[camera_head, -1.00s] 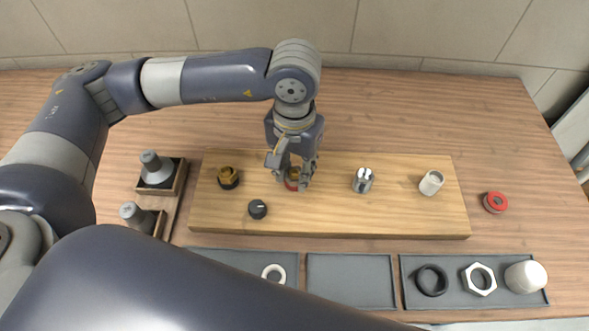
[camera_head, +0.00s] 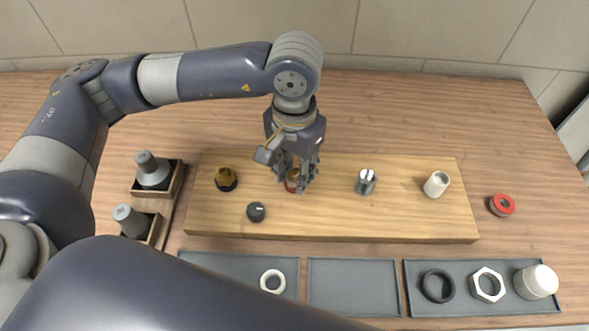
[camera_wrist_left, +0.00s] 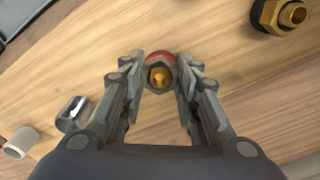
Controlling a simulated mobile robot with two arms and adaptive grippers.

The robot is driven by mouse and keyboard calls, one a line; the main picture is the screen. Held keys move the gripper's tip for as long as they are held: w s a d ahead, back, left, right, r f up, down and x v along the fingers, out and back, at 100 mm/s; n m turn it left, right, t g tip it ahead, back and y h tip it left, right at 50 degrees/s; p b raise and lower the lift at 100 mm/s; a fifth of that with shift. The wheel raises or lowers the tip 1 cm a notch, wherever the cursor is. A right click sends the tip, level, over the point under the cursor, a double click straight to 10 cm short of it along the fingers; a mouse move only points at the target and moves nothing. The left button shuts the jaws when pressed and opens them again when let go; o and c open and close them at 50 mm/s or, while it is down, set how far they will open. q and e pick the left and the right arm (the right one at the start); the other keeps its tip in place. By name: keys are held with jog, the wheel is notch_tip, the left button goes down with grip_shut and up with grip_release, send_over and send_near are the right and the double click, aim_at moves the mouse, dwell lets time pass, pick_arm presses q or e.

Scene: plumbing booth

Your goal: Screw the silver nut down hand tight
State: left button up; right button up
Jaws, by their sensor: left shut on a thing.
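My left gripper (camera_head: 298,186) points straight down over the wooden board, left of its middle. In the left wrist view its two fingers (camera_wrist_left: 160,88) are closed in on both sides of a silver-grey hex nut (camera_wrist_left: 159,87). The nut sits around a brass stem (camera_wrist_left: 159,77), with a red ring (camera_wrist_left: 160,56) showing behind it. In the head view the fingers hide most of the nut; some brass and a bit of red show between them. Whether the nut is seated cannot be told. My right gripper is out of view.
On the wooden board (camera_head: 420,226) stand a brass fitting (camera_head: 226,180), a black knob (camera_head: 256,212), a slotted metal fitting (camera_head: 366,181) and a white cup (camera_head: 436,183). A red ring-shaped part (camera_head: 501,205) lies to the right. Grey trays (camera_head: 352,287) in front hold rings and a large pale nut (camera_head: 487,285).

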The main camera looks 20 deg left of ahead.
pick_arm(q)
jog(key=shift+f+m+b, duration=0.2)
jog(key=shift+m+b, duration=2.6)
jog(key=shift+b, duration=0.5)
jog(key=shift+r, duration=0.1)
jog(key=o, duration=1.2)
jog(key=shift+c, duration=0.2)
jog(key=shift+o, duration=0.2)
jog(key=o, duration=0.7)
jog(key=shift+o, duration=0.2)
